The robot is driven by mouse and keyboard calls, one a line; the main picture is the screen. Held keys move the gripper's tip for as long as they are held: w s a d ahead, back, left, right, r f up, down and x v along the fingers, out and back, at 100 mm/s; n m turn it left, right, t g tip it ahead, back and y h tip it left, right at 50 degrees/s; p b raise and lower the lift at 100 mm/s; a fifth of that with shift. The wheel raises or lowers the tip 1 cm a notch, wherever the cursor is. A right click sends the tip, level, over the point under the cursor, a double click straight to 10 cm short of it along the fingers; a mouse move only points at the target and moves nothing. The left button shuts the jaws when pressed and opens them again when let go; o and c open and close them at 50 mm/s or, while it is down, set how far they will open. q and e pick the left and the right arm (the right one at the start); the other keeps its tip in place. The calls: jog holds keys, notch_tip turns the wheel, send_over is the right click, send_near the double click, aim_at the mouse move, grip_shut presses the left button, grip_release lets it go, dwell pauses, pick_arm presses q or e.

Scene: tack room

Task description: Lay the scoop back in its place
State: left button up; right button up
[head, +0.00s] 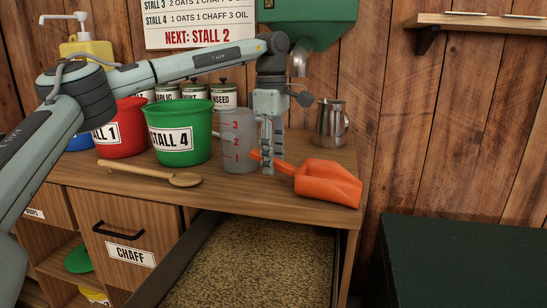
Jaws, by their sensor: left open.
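The orange scoop (328,183) lies on the wooden counter near its right front edge. Its bowl points right, and its handle runs left toward the measuring jug. My left gripper (271,167) points straight down at the scoop's handle, with its fingers open. The fingers overlap the handle in the picture and hide part of it; I cannot tell whether they touch it. My right gripper is not in view.
A green bucket (181,135), red bucket (122,122) and wooden spoon (150,173) are further left. An open drawer (178,262) of grain juts out below.

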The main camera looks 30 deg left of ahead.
pick_arm(q)
notch_tip(320, 180, up, 12)
jog(key=shift+a, duration=0.15)
dwell(0.3)
notch_tip(320, 180, up, 8)
jog(key=p, duration=0.6)
dwell(0.4)
